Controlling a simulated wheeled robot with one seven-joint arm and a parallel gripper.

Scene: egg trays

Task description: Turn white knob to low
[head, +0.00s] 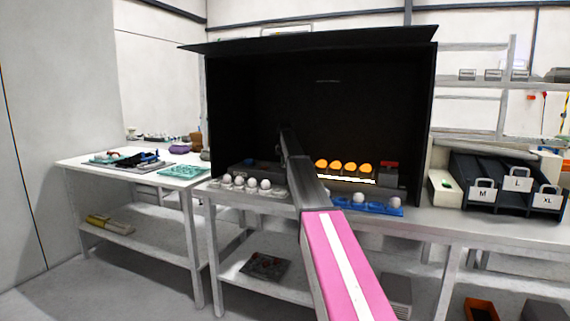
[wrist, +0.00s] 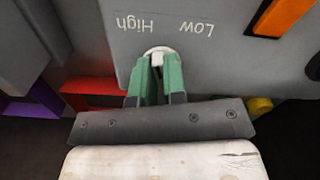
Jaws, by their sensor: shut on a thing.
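In the wrist view, a small white knob (wrist: 157,54) sits in the edge of a grey panel (wrist: 230,65). The words "High" and "Low" appear upside down on the panel, High on the left and Low on the right of the picture. The knob lies between High and Low; its exact setting is hard to tell. My gripper (wrist: 158,70) has green fingers, shut on the knob from both sides. In the head view my arm reaches into a black box, and my gripper and the knob cannot be made out there.
The black box (head: 320,38) has side walls and an overhanging top. Inside, several eggs glow orange (head: 343,167). In front are a tray of white eggs (head: 268,192) and a blue tray (head: 380,209). Chutes marked M, L and XL (head: 500,165) stand right; a white table (head: 95,165) is left.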

